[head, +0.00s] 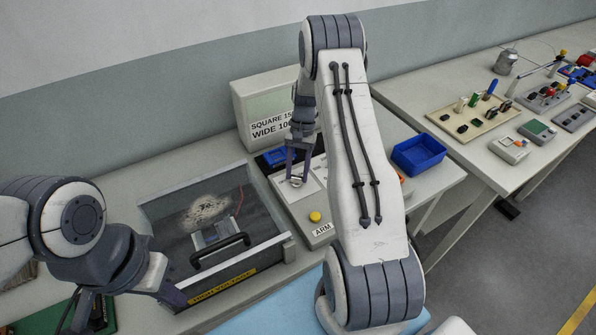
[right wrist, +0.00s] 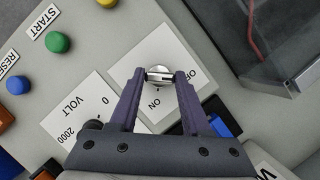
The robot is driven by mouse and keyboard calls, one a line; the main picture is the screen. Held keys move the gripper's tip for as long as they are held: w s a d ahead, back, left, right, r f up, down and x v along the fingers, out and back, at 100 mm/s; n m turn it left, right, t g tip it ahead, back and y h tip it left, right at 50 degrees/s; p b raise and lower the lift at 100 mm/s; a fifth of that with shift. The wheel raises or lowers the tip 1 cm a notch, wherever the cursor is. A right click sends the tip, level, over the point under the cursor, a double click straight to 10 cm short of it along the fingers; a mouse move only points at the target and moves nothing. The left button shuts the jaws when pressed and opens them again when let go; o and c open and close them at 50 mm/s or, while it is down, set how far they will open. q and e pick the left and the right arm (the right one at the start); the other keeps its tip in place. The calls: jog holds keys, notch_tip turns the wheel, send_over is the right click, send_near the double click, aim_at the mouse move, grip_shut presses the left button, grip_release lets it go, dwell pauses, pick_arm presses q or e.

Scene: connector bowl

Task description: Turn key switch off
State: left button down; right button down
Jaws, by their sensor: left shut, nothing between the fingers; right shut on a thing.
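The key switch (right wrist: 159,75) is a round silver knob with a raised bar on a white plate printed ON and OFF. In the right wrist view its bar lies crosswise between my right fingertips; I cannot tell which word it points at. My right gripper (right wrist: 159,78) is shut on the key switch. In the head view my right gripper (head: 298,168) reaches down to the switch (head: 297,182) on the grey panel. My left gripper (head: 173,294) is shut and empty, near the front of the HIGH VOLTAGE box; its fingers are only partly seen.
The clear-lidded box (head: 281,248) with a black handle stands left of the panel. A yellow button (head: 314,216), a green START button (right wrist: 58,42) and a blue RESET button (right wrist: 17,85) sit near the switch. A blue bin (head: 419,155) stands to the right.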

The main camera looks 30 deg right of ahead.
jog(key=shift+c, duration=1.8)
grip_release()
jog(key=shift+r, duration=0.1)
jog(key=shift+w+d+r, duration=0.15)
jog(key=shift+r, duration=0.15)
jog(key=b+v, duration=0.2)
jog(key=v, duration=0.7)
jog(key=shift+r, duration=0.3)
